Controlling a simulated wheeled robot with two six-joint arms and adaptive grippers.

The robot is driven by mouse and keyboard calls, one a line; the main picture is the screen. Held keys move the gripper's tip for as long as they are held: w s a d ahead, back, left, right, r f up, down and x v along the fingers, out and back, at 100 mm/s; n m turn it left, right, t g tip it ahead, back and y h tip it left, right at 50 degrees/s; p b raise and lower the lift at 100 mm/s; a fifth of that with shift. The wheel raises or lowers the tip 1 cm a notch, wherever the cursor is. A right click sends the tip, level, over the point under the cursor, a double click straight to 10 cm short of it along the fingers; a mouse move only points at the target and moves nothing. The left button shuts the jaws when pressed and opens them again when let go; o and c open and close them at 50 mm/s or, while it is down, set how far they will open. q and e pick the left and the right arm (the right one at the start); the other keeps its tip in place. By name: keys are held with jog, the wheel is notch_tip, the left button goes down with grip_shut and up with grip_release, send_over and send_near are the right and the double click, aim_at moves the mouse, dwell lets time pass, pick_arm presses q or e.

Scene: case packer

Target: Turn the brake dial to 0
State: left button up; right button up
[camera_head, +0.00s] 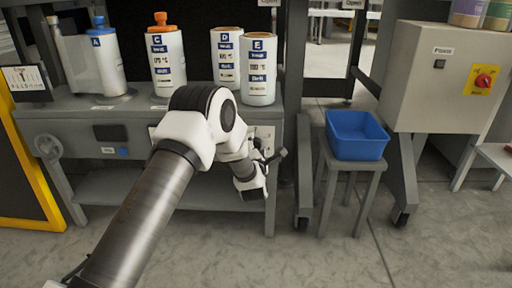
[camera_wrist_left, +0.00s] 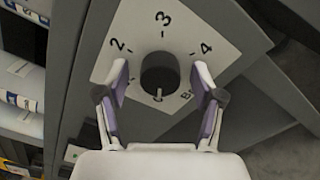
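The brake dial (camera_wrist_left: 160,73) is a dark round knob on a pale square plate (camera_wrist_left: 190,35) in the left wrist view. The plate shows the numbers 2, 3 and 4 and part of a word starting with "Br". A small pale mark is at the knob's lower edge; I cannot tell for sure which number the dial points to. My left gripper (camera_wrist_left: 160,88) is open, one finger on each side of the knob, with gaps visible. In the head view, my left gripper (camera_head: 266,164) is at the bench front, and my arm hides the dial. My right gripper is not in view.
The grey bench (camera_head: 100,187) carries several lettered white containers, such as container E (camera_head: 258,72). A handwheel (camera_head: 48,147) is at its left front. A blue bin (camera_head: 356,135) on a stool and a grey cabinet with a red switch (camera_head: 484,80) stand to the right.

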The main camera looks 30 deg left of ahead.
pick_arm(q)
jog(key=v, duration=1.2)
jog(key=shift+s, duration=0.1)
